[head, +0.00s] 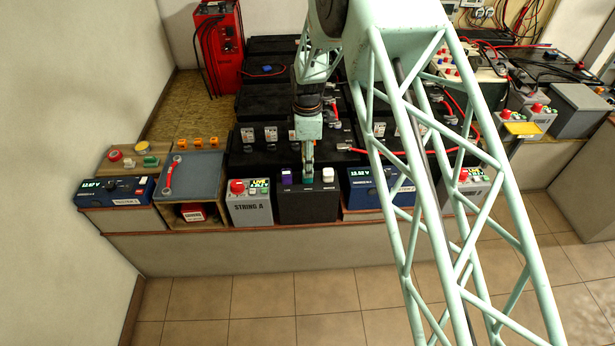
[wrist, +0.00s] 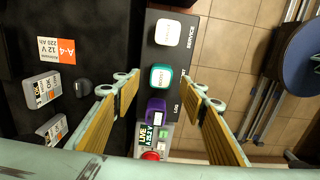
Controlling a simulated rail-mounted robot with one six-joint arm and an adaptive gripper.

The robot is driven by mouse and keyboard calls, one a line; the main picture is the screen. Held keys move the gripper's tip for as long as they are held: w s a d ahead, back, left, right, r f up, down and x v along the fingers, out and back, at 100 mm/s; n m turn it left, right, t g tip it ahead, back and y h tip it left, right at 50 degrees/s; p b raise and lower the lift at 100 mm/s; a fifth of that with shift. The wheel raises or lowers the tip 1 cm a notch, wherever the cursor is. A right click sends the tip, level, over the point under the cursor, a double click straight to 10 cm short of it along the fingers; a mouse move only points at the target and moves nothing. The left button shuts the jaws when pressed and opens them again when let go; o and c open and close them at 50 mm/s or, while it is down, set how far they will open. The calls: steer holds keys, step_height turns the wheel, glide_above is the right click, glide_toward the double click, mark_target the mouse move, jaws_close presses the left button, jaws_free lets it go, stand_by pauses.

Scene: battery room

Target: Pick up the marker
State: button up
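I cannot tell for sure which thing is the marker. Three small upright items stand in a row on a dark box (head: 308,208) marked SERVICE LOG. They are a purple one (wrist: 156,111), a teal one (wrist: 161,77) and a white one (wrist: 168,32). The purple (head: 286,176) and white (head: 327,174) items also show in the head view. My gripper (wrist: 161,82) is open, its yellow-padded fingers apart on either side of the teal item. In the head view my gripper (head: 308,172) points down over the dark box and mostly hides the teal item.
The grey STRING A box (head: 250,210) with a red button stands left of the dark box. A blue metered unit (head: 365,190) stands to the right. Black batteries (head: 265,135) with terminals and cables lie behind. The tiled floor (head: 270,300) in front is clear.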

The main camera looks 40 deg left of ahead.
steer(key=shift+d+f+b, duration=0.1)
steer(key=shift+f+b, duration=0.45)
steer(key=shift+f, duration=2)
steer(key=c, duration=1)
